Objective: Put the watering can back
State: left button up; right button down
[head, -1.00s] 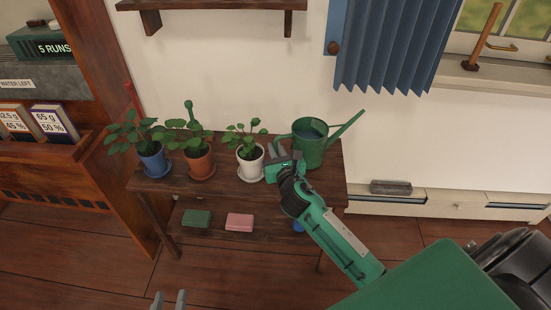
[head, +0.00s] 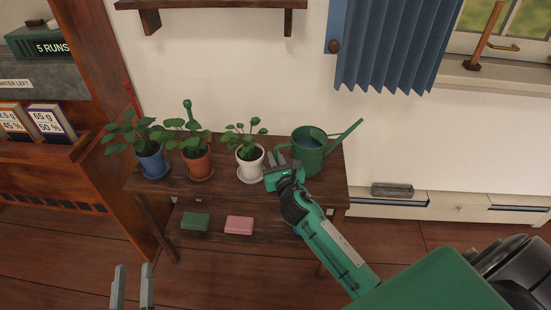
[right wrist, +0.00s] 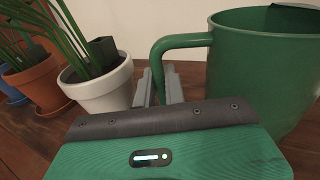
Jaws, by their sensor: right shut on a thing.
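The green watering can (head: 309,158) is upright at the right end of the dark wooden plant table (head: 232,196), its spout pointing up and right. My right gripper (head: 276,163) is shut on its handle, on the can's left side. In the right wrist view the fingers (right wrist: 160,88) close around the handle's lower part, beside the can body (right wrist: 262,60). I cannot tell whether the base touches the tabletop. My left gripper (head: 132,286) is open and empty at the bottom left of the head view, away from the table.
Potted plants stand left of the can: a white pot (head: 250,167), a terracotta pot (head: 199,166) and a blue pot (head: 152,162). The white pot is close to my right gripper. A green block (head: 195,221) and a pink block (head: 239,225) lie on the lower shelf.

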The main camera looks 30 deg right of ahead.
jog(key=c, duration=1.5)
grip_release()
jog(key=shift+r, duration=0.1)
